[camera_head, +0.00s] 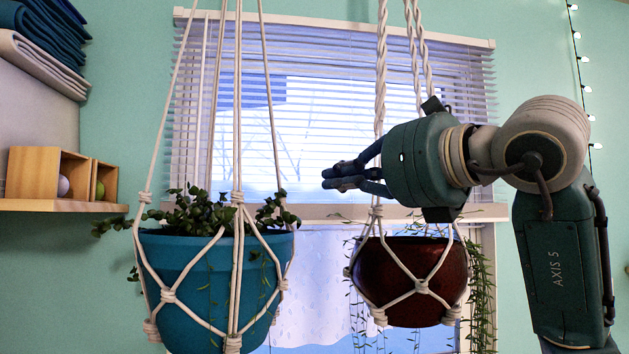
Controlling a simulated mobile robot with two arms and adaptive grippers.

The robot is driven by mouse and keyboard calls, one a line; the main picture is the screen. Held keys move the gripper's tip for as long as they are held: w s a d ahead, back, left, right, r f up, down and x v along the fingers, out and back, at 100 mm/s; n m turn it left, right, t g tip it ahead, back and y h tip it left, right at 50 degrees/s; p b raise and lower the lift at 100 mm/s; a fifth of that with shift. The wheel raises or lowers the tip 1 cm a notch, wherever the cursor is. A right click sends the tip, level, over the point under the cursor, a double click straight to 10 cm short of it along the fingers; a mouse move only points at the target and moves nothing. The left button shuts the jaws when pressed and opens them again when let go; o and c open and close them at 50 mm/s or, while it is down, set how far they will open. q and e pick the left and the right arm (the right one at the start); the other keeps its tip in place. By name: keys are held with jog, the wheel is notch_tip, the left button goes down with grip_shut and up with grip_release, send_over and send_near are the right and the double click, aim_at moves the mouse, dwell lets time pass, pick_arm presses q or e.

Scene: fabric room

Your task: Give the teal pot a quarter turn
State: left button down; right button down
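The teal pot (203,287) hangs at left centre in a white knotted rope hanger (236,240), with a leafy plant (195,212) spilling over its rim. My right gripper (328,178) comes in from the right and points left, its fingertips in the gap between the two hanging pots. It looks apart from the teal pot, higher than its rim and to its right. The fingertips lie close together in the picture and hold nothing that I can see; whether they are shut is unclear. My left gripper is out of view.
A dark red pot (400,270) hangs in a second rope hanger just below my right gripper, with trailing vines (482,300). A window with blinds (330,120) is behind. A shelf (60,206) with wooden boxes (35,172) and folded fabric (42,35) are at left.

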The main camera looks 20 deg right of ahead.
aim_at(280, 188)
jog(key=p+x, duration=0.5)
jog(key=x, duration=0.7)
jog(key=shift+w+a+p, duration=0.1)
jog(key=shift+a+p, duration=0.1)
jog(key=shift+p, duration=0.2)
jog(key=shift+w, duration=0.1)
jog(key=shift+d, duration=0.1)
